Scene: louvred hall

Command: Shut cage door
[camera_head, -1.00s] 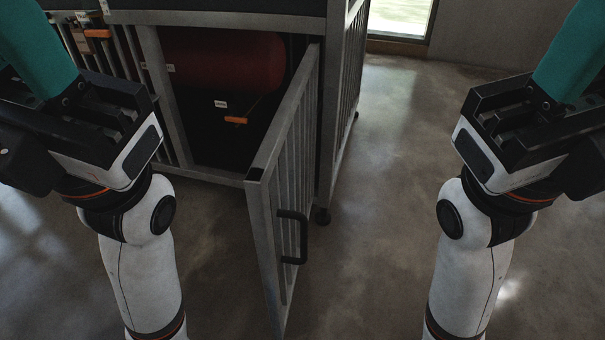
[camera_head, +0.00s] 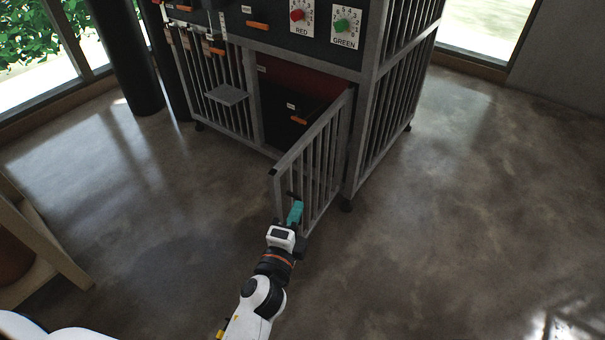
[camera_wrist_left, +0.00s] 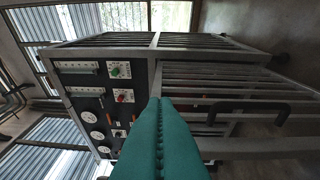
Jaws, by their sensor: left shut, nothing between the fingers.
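The grey barred cage door (camera_head: 312,160) stands open, swung out towards me from the cage's front right corner. The cage opening (camera_head: 285,95) beside it shows a dark inside with a red shape. My left gripper (camera_head: 295,212), with teal fingers, is shut and empty at the door's lower free end; I cannot tell whether it touches. In the left wrist view the shut teal fingers (camera_wrist_left: 160,140) fill the middle, and the door's black handle (camera_wrist_left: 250,110) is to their right, apart from them. In the head view the gripper mostly hides the handle. My right gripper is out of view.
The cage (camera_head: 390,110) has a panel with red (camera_head: 297,15) and green (camera_head: 342,26) dials above the opening. A small shelf (camera_head: 227,95) juts from its front. A wooden stand (camera_head: 45,255) is at the left edge. The floor to the right is clear.

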